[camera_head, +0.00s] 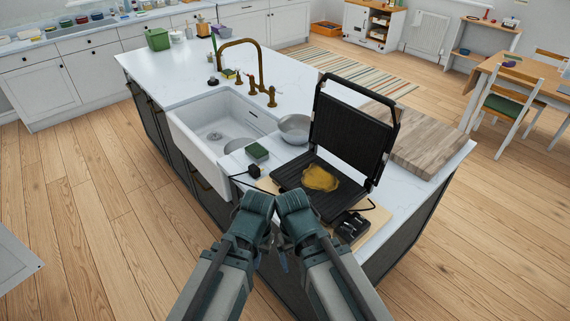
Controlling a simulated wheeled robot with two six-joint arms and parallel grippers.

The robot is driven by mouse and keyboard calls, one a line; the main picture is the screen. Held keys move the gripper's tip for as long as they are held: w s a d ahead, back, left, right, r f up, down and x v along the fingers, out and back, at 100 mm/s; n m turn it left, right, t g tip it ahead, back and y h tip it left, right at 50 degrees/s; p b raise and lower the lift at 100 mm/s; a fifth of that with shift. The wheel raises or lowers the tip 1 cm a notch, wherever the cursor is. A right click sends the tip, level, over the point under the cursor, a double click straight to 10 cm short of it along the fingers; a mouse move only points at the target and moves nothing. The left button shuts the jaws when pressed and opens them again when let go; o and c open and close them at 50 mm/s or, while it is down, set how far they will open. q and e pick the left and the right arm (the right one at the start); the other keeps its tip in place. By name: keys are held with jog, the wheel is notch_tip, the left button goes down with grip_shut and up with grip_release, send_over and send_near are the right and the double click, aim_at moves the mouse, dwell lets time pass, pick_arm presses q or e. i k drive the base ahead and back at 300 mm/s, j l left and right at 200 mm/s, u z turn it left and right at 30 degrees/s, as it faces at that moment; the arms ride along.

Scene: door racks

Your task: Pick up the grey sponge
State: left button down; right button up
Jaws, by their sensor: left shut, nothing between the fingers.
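A small sponge (257,151) with a green top and a darker body lies on the white counter, between the sink and the open grill. It is the closest match to the grey sponge; its exact colour is hard to tell. A second, yellow-and-dark sponge (229,73) lies behind the sink by the tap. My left gripper (267,242) is low in front of the counter, shut and empty, well apart from both sponges. My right gripper (284,258) is close beside it; its fingers are small and partly hidden by the wrist.
An open contact grill (348,139) with yellow food (320,177) on its plate stands right of the nearer sponge. A metal bowl (294,128), the white sink (222,129) and a brass tap (262,75) are close by. A wooden board (420,143) lies at the right.

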aim_at(258, 152)
jog(key=i+j+z, duration=0.1)
jog(key=i+j, duration=0.3)
jog(key=j, duration=0.25)
jog(key=i+j+z, duration=0.25)
jog(key=i+j, duration=0.15)
jog(key=j, duration=0.25)
jog(key=i+j+z, duration=0.1)
jog(key=j, duration=0.25)
jog(key=i+j, duration=0.25)
jog(key=i+j+z, duration=0.15)
jog(key=j, duration=0.35)
